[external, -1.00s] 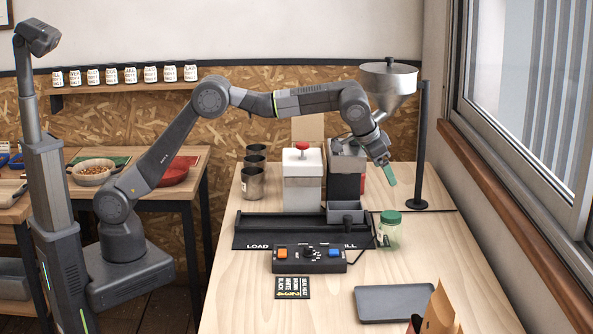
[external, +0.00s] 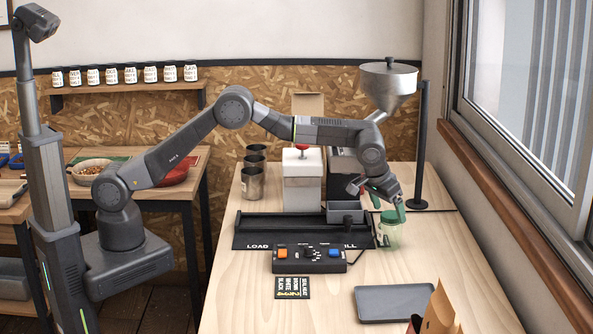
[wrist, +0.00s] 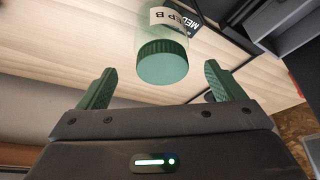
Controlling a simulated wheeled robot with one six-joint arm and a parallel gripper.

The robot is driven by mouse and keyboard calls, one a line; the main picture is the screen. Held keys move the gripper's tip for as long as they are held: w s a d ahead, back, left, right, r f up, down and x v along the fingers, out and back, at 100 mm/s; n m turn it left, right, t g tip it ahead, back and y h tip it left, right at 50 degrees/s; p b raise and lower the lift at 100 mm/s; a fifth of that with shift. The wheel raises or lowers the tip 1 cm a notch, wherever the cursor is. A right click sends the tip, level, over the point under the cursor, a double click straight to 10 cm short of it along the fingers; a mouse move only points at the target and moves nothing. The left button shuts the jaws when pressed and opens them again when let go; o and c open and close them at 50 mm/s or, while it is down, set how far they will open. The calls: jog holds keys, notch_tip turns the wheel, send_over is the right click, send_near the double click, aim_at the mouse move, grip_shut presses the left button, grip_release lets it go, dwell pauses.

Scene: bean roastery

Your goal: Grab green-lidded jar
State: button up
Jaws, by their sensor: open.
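The green-lidded jar (external: 388,237) stands upright on the wooden table, just right of the black load and fill tray. Its body is clear, and its lid is partly hidden by my gripper in the external view. My gripper (external: 388,203) is open at the jar's top. In the wrist view the jar's green lid (wrist: 162,62) shows between and beyond the two green fingertips (wrist: 160,82), with a gap on each side. A label on the jar (wrist: 175,18) shows part of its lettering. The fingers do not touch the jar in the wrist view.
A control box (external: 308,259) with orange and blue buttons sits left of the jar. A grey bin (external: 345,211) stands close behind and left. A black post (external: 422,150) rises behind right. A grey tray (external: 395,303) lies in front. The table right of the jar is clear.

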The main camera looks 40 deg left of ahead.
aim_at(390, 214)
jog(key=shift+p+x, duration=0.95)
jog(key=shift+x, duration=2.05)
jog(key=shift+a, duration=0.15)
jog(key=shift+c, duration=0.2)
jog(key=c, duration=1.1)
